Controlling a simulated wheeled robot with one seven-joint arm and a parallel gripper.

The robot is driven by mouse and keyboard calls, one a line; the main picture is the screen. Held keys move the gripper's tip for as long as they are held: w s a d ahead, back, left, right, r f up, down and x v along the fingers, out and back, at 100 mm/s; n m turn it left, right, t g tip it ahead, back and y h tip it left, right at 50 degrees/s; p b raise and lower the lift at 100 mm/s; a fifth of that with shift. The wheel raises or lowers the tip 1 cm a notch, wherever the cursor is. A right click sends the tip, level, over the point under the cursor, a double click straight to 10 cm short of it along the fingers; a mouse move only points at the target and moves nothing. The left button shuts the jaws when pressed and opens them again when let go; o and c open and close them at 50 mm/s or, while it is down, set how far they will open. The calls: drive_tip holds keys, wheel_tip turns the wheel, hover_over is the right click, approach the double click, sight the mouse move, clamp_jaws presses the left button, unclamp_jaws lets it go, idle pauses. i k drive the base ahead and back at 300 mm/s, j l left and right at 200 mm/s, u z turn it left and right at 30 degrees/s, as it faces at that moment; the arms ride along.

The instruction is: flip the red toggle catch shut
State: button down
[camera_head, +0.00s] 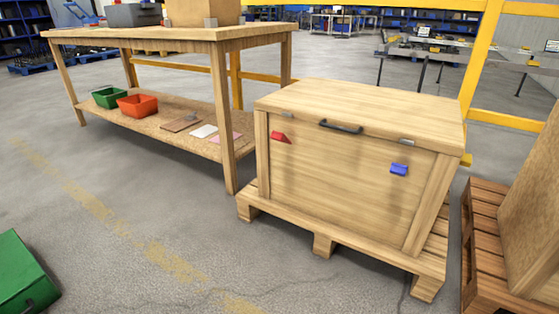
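A red toggle catch (280,137) sits on the upper left of the front face of a wooden crate (340,175). It appears to stick out from the face, tilted; its exact position is too small to tell. A blue catch (399,169) sits on the right of the same face. The crate's lid (370,105) is down, with a dark handle (341,127) at its front edge. A small grey metal plate (406,142) shows at the lid edge above the blue catch. My gripper is not in view.
The crate stands on a wooden pallet (322,245). A wooden workbench (150,36) stands to the left, with green (108,97) and red (138,105) bins on its shelf. Another pallet (484,240) is close on the right. A green box (24,272) lies lower left. The floor in front is clear.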

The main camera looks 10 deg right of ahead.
sight(278, 136)
drive_tip(key=i+l+u, duration=0.4)
drive_tip(key=i, duration=0.4)
drive_tip(key=i+l+u, duration=0.45)
drive_tip(key=i+l, duration=0.25)
drive_tip(key=i, duration=0.1)
